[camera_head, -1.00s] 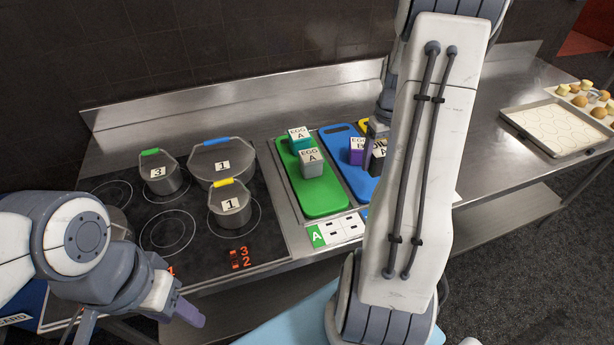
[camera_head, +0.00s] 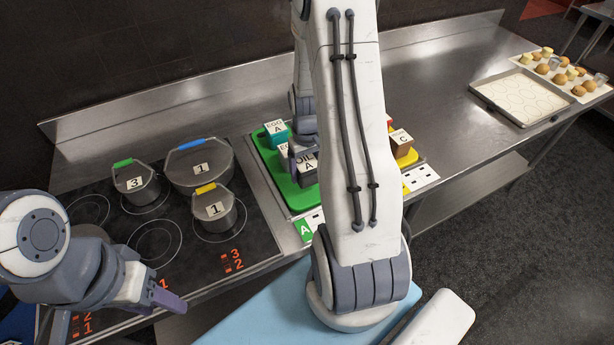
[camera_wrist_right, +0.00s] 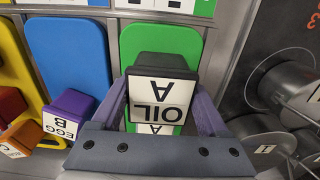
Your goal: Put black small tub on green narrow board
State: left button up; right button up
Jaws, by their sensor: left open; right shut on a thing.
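The black small tub (camera_head: 309,177), labelled OIL A, is between the fingers of my right gripper (camera_head: 303,152). In the right wrist view the tub (camera_wrist_right: 166,68) sits between the two purple fingers, over the green narrow board (camera_wrist_right: 135,38). In the head view the green board (camera_head: 268,166) lies on the counter right of the hob, partly hidden by my arm and the tubs. I cannot tell whether the tub touches the board or anything on it. My left gripper (camera_head: 172,300) is open and empty at the front left of the hob.
A teal tub (camera_head: 276,131) and a mostly hidden grey EGG A tub (camera_head: 284,151) stand on the green board. A blue board (camera_wrist_right: 70,55) lies beside it with a purple EGG B tub (camera_wrist_right: 68,113). Lidded pots (camera_head: 198,165) stand on the hob.

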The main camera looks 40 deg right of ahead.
aim_at(307, 181)
notch_tip(307, 181, down, 3)
jog(key=shift+a+f+p, duration=0.1)
jog(key=shift+p, duration=0.45)
jog(key=shift+f, duration=0.4)
jog(key=o, duration=1.5)
jog(key=shift+f, duration=0.15)
